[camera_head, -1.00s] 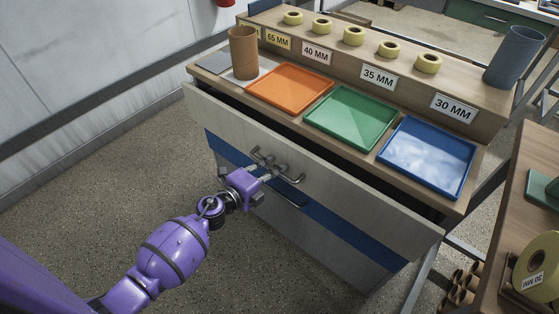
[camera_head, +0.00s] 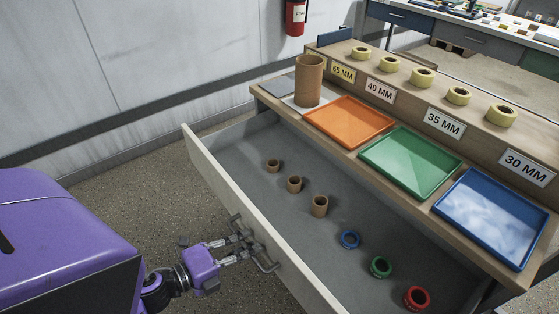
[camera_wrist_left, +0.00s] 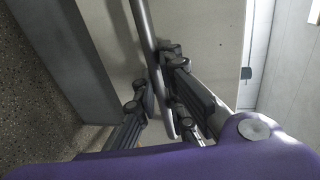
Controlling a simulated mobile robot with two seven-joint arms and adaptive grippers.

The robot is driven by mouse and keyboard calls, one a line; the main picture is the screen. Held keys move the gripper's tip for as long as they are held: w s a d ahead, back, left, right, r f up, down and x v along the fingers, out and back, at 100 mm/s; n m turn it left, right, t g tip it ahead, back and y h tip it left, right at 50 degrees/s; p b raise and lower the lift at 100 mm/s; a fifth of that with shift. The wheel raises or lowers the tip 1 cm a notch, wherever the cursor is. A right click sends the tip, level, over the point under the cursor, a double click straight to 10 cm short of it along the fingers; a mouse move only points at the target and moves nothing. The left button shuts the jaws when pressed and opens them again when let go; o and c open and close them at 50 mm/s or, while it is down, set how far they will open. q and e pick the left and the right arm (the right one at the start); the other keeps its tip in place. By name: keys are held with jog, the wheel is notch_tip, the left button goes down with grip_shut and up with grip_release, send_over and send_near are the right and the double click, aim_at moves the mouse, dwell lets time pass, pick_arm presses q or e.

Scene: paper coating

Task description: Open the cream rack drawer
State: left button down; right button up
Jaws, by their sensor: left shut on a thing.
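The cream rack drawer (camera_head: 222,182) stands wide open, pulled out from under the rack top toward the lower left. Its grey metal handle (camera_head: 268,266) is on the outer face of its front panel. My purple left gripper (camera_head: 243,245) is at the handle with its fingers shut on it. In the left wrist view, the handle bar (camera_wrist_left: 146,28) runs between the fingers of the left gripper (camera_wrist_left: 158,88). My right gripper is not in view.
Inside the drawer are three brown tubes (camera_head: 320,206) and blue, green and red rings (camera_head: 381,267). Orange, green and blue trays (camera_head: 349,122) and a tall brown tube (camera_head: 309,80) stand on the rack top. Floor (camera_head: 145,178) is bare left of the drawer.

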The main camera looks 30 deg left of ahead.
pick_arm(q)
jog(key=shift+f+v, duration=0.25)
jog(key=shift+v, duration=1)
jog(key=c, duration=1.8)
grip_release()
jog(key=v, duration=1.2)
jog(key=shift+f, duration=0.1)
